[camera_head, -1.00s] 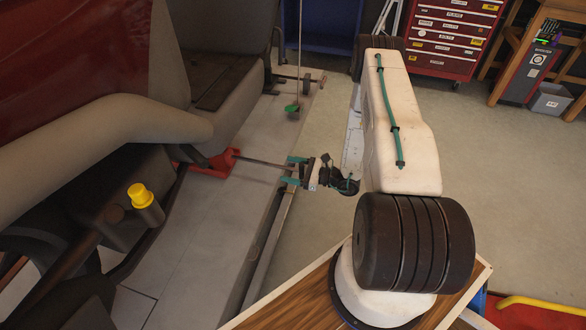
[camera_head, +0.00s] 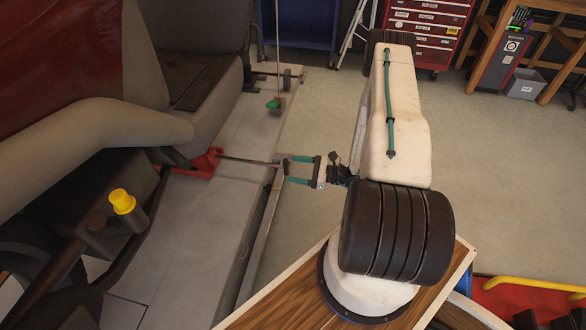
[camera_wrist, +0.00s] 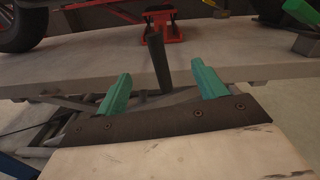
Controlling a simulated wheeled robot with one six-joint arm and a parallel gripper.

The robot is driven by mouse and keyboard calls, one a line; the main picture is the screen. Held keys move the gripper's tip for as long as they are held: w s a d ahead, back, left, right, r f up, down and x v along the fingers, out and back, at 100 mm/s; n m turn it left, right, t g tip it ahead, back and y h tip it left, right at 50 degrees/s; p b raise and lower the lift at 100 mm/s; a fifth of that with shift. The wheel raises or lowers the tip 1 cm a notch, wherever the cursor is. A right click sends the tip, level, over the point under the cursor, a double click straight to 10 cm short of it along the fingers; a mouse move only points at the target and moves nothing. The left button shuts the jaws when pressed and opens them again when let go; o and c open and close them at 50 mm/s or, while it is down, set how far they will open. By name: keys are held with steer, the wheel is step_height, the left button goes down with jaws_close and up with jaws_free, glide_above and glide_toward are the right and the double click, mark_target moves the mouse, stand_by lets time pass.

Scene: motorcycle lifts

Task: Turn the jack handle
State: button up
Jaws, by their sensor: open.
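The red jack (camera_head: 203,164) sits on the grey lift deck beside the vehicle, and also shows at the top of the wrist view (camera_wrist: 165,27). Its long dark handle (camera_head: 248,161) points right, toward my gripper (camera_head: 287,170). My gripper is open, its two teal fingers apart, just off the handle's free end at the deck edge. In the wrist view the dark handle (camera_wrist: 160,62) lines up with the gap between the fingers (camera_wrist: 160,80), touching neither. I cannot tell whether its end reaches into the gap.
The grey deck (camera_head: 208,225) ends in a raised edge beside the gripper. A green-tipped hanging rod (camera_head: 274,103) stands behind it. A yellow-capped part (camera_head: 123,201) is at left. A red tool cabinet (camera_head: 430,28) stands at the back.

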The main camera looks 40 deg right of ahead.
mark_target(286, 166)
steer(key=shift+d, duration=0.1)
steer(key=c, duration=0.4)
steer(key=d+n+g+y, duration=0.1)
steer(key=s+d+n+g+y, duration=0.1)
steer(key=d, duration=0.1)
steer(key=shift+s, duration=0.15)
steer(key=shift+c, duration=1.2)
steer(key=shift+y, duration=0.3)
steer(key=shift+x, duration=3.75)
jaws_close()
